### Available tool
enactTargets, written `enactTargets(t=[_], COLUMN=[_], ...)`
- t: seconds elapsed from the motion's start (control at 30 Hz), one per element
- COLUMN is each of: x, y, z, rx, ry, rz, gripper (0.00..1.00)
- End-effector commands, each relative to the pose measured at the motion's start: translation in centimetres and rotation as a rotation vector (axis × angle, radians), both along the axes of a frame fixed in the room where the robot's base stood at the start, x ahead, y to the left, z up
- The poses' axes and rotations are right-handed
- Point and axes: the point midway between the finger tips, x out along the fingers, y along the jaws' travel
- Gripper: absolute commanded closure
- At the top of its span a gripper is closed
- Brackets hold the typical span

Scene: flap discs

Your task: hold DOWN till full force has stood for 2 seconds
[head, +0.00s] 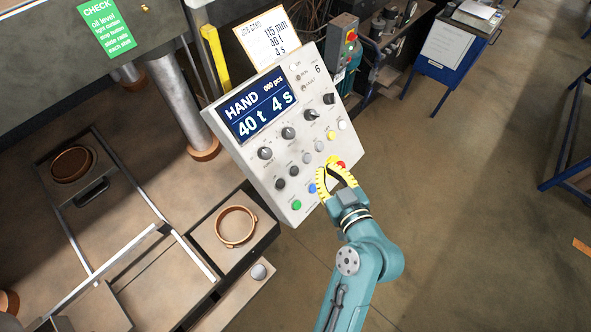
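The control panel (270,160) is a tilted light-grey box with knobs and coloured buttons. Its blue display (257,108) reads "HAND", "000 pcs", "40 t 4 s". My gripper (328,172), with yellow fingers, is at the panel's lower right, over or against its face. A blue button (312,188) and a green button (296,205) show left of the fingers, and a red button (340,164) shows just behind them. The button labels are too small to read, so I cannot tell which is DOWN. The fingers partly hide the buttons there; contact and finger gap are unclear.
A job card (268,38) behind the panel reads 115 mm, 40 t, 4 s. The press with a green CHECK sign (108,28) stands at the left.

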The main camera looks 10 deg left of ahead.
Motion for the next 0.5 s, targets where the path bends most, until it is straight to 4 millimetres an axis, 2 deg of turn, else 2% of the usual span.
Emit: enactTargets(t=[0.5], x=[3.2], y=[4.4], z=[-5.0], rx=[0.0], ry=[0.002], rz=[0.003], gripper=[1.0])
